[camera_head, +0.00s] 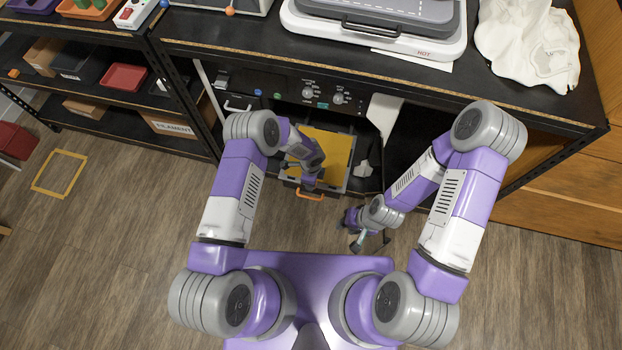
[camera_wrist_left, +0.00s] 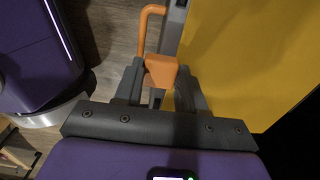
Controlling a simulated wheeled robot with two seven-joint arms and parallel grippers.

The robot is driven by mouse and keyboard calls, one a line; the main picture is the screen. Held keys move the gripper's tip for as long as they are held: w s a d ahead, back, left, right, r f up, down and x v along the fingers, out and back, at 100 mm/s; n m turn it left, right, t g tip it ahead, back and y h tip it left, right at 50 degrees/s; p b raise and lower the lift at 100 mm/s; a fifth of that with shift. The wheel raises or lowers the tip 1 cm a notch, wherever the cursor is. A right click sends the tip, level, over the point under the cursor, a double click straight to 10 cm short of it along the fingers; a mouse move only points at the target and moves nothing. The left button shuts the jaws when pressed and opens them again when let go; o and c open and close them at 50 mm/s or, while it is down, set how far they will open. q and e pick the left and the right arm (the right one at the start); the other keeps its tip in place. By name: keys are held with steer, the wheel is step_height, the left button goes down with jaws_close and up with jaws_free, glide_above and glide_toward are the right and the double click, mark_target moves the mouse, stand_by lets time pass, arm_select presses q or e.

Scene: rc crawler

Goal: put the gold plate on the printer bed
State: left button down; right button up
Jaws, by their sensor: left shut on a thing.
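The gold plate (camera_head: 337,147) is a flat yellow sheet in the opening below the bench, over a grey frame (camera_head: 340,187) that looks like the printer bed. Whether it lies fully seated cannot be told. My left gripper (camera_head: 309,184) is at the plate's front edge, shut on an orange handle (camera_head: 311,195). In the left wrist view the orange handle (camera_wrist_left: 160,70) sits between the fingers, and the gold plate (camera_wrist_left: 262,55) fills the right side. My left forearm hides part of the plate. My right gripper (camera_head: 372,241) is open and empty, lower right of the plate.
Control knobs (camera_head: 338,98) line the panel above the opening. The black bench top (camera_head: 240,35) overhangs it and holds a grey machine (camera_head: 380,25) and a crumpled white thing (camera_head: 527,42). Shelves with trays (camera_head: 124,78) stand at left. The floor (camera_head: 110,230) at left is mostly clear.

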arm_select(q)
steer(key=shift+f, duration=0.15)
steer(key=c, duration=0.6)
jaws_free()
steer(key=shift+o, duration=0.2)
step_height(320, 180, up, 8)
steer(key=shift+f+p, duration=0.2)
steer(key=shift+p, duration=0.8)
